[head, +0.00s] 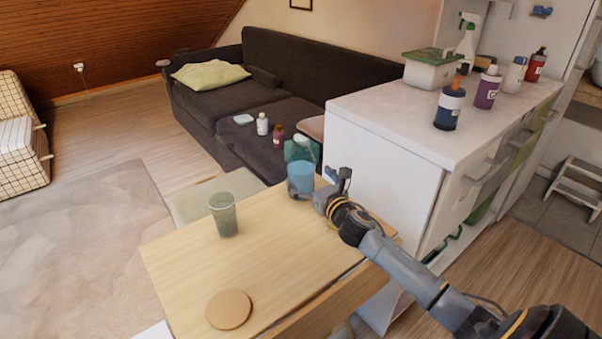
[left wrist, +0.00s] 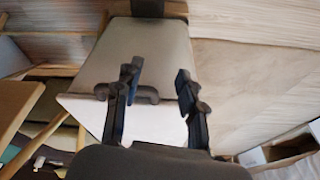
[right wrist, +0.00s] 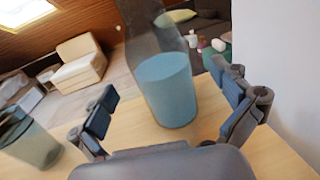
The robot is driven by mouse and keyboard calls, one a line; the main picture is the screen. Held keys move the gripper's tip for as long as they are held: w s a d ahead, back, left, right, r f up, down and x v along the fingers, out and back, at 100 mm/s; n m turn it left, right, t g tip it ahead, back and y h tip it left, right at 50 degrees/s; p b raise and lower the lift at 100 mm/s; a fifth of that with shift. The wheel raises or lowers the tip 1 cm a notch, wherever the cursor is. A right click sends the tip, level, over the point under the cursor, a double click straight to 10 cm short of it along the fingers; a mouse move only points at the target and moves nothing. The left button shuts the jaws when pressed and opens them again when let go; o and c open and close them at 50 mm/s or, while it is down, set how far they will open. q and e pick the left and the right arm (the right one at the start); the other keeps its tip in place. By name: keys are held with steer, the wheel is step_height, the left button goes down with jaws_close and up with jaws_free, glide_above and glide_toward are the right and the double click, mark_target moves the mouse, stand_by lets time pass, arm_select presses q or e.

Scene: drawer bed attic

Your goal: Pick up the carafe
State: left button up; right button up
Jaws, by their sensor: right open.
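The carafe (head: 301,178) is clear, with blue liquid in its lower part, and stands upright near the far edge of the wooden table (head: 185,265). My right gripper (head: 333,187) is beside it, at its right in the head view. In the right wrist view the carafe (right wrist: 166,90) stands between the spread fingers of my right gripper (right wrist: 165,82), a little ahead of them. The fingers are open, and I see no grip on it. My left gripper (left wrist: 158,80) shows only in the left wrist view, open and empty.
A grey-green tumbler (head: 224,214) and a round coaster (head: 229,309) are on the table. A white counter (head: 385,185) with several bottles rises close to the right of the carafe. A dark sofa (head: 290,65) stands behind. The table's middle is clear.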

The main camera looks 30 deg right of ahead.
mark_target(301, 143)
steer(key=w, duration=0.4)
steer(key=shift+w+d+b, duration=0.25)
steer(key=shift+w+b, duration=0.15)
steer(key=c, duration=1.3)
arm_select(q)
steer(key=v, duration=0.3)
steer(key=shift+w+r, duration=0.2)
steer(key=shift+w, duration=0.05)
arm_select(e)
steer(key=shift+c, duration=1)
